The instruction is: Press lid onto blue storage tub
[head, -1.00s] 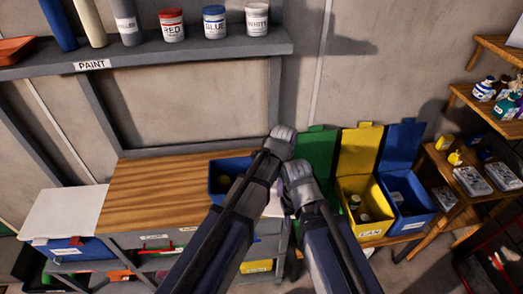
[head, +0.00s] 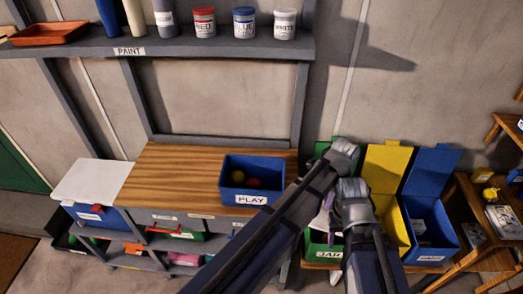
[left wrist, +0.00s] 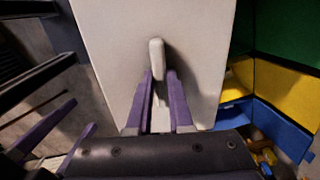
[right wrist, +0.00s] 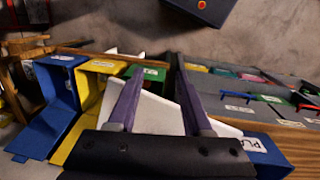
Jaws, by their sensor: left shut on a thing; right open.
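The blue storage tub (head: 232,194), labelled PLAY, stands open on the wooden bench top with a few coloured balls inside. My left gripper (head: 343,148) is to the right of the tub. In the left wrist view its purple fingers (left wrist: 158,78) are shut on the upright handle of the white lid (left wrist: 110,55). The lid is apart from the tub and mostly hidden behind my arms in the head view. My right gripper (head: 355,192) is just below the left one. In the right wrist view its fingers (right wrist: 157,82) are open, with part of the lid (right wrist: 160,115) beyond them.
Yellow (head: 387,165) and blue (head: 432,212) lidded bins stand right of the bench, with a green one behind my arms. A paint shelf (head: 215,42) is above. A white panel (head: 93,181) lies at the left. The bench top left of the tub is clear.

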